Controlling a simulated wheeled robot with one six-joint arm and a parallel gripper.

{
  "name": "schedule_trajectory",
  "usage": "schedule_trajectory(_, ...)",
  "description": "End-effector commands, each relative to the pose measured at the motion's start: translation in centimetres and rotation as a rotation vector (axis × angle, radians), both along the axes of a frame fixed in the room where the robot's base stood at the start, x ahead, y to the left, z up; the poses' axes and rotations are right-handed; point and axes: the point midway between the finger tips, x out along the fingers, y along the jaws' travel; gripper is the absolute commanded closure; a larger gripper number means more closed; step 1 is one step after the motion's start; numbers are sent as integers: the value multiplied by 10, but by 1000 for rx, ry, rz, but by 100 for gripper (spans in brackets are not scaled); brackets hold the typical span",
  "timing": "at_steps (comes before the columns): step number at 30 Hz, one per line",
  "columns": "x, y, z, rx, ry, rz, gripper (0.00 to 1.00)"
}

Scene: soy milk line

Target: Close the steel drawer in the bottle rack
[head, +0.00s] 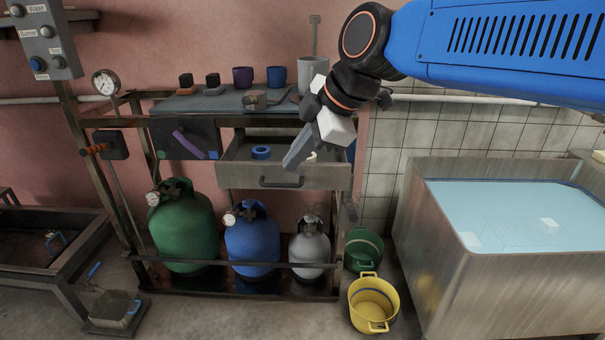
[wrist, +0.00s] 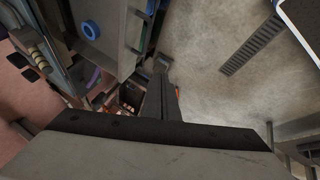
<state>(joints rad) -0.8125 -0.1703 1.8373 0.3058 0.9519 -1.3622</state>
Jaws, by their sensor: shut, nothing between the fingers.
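The steel drawer (head: 240,176) is pulled out of the bottle rack (head: 222,123), below its top. Its dark bar handle (head: 281,184) is on the front face. A blue ring (head: 261,152) and a small pale object lie inside. My gripper (head: 293,160) is shut and empty, slanting down in front of the drawer's right half and hiding part of its inside. In the wrist view, my gripper (wrist: 158,75) points past the drawer (wrist: 113,45), which lies to the left with the blue ring (wrist: 91,30) in it. I cannot tell whether the fingers touch the drawer.
Green (head: 181,232), blue (head: 251,243) and grey (head: 309,252) gas bottles stand below. Cups and blocks sit on the rack top. A yellow bucket (head: 374,301) and a green bucket (head: 362,245) stand right of the rack, beside a water-filled steel tank (head: 500,284).

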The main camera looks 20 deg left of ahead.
Motion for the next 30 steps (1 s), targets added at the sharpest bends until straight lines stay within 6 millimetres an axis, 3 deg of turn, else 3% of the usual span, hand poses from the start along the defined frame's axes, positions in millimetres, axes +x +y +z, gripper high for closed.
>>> schedule_trajectory(5,3,10,-16,-2,2,1,100)
schedule_trajectory(19,16,52,-83,-3,3,-1,100)
schedule_trajectory(30,48,72,-88,0,1,-3,100)
